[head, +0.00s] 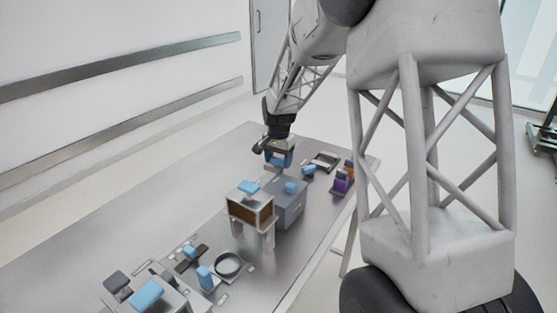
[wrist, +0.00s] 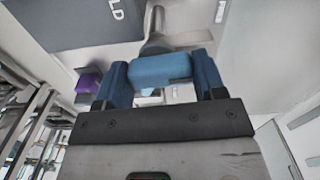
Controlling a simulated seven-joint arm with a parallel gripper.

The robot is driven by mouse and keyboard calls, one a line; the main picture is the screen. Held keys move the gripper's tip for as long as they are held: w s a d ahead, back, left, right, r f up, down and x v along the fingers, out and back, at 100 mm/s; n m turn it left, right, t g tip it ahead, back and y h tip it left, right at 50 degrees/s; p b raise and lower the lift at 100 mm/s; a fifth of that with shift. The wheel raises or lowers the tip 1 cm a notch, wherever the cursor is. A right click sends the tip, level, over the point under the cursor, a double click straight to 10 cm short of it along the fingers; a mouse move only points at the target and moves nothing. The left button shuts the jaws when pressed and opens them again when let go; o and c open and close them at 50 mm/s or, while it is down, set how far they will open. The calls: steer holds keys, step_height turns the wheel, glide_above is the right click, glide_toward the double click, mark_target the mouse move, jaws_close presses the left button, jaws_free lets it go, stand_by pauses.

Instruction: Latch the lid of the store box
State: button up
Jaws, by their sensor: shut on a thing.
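A grey box (head: 286,208) with a blue block (head: 290,187) on it stands on the table in the head view; I cannot tell if it is the store box. My gripper (head: 279,163) is just behind it, above the table. In the wrist view my gripper (wrist: 161,80) has its blue fingers shut on a blue block (wrist: 160,69). A grey stem (wrist: 154,40) shows just beyond the block; I cannot tell if they are joined. A dark grey surface (wrist: 80,25) with partly cut-off lettering is at the upper left there. The latch and its state cannot be made out.
A brown-fronted box (head: 249,213) on pale legs stands left of the grey box. A purple block (head: 341,185) is to the right, also in the wrist view (wrist: 89,80). A round dark ring (head: 228,265) and several small items crowd the near table. The left tabletop is clear.

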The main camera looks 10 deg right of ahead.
steer(key=n, duration=0.4)
steer(key=shift+n, duration=0.3)
steer(key=n, duration=0.4)
steer(key=shift+s, duration=0.1)
steer(key=n, duration=0.5)
steer(key=shift+n, duration=1.8)
steer(key=shift+r, duration=0.1)
steer(key=o, duration=0.9)
steer(key=shift+s, duration=0.1)
